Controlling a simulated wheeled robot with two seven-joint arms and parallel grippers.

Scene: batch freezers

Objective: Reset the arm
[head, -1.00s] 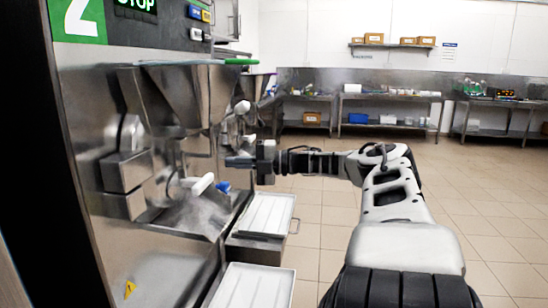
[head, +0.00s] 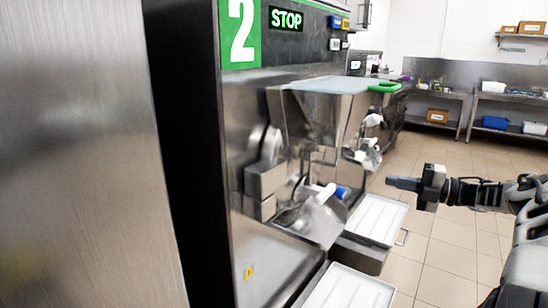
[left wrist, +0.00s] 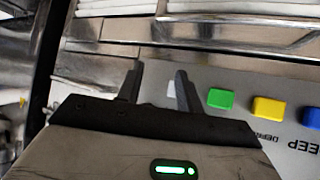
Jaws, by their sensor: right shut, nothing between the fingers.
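My right arm comes in from the right in the head view. Its gripper (head: 402,184) is shut and empty, level, pointing left. It appears in open space just right of the batch freezer (head: 290,140) marked 2 with a green STOP display. My left gripper (left wrist: 160,88) shows only in the left wrist view. Its two dark fingers stand apart with nothing seen between them. Beyond them is a grey panel (left wrist: 255,72) with a green, a yellow and a blue button. The left arm is not seen in the head view.
White trays (head: 378,218) stand low before the freezer, one nearer tray (head: 348,290) at the bottom edge. A large steel surface (head: 80,150) fills the left side. Steel tables (head: 500,97) line the back wall. Tiled floor (head: 440,250) is free on the right.

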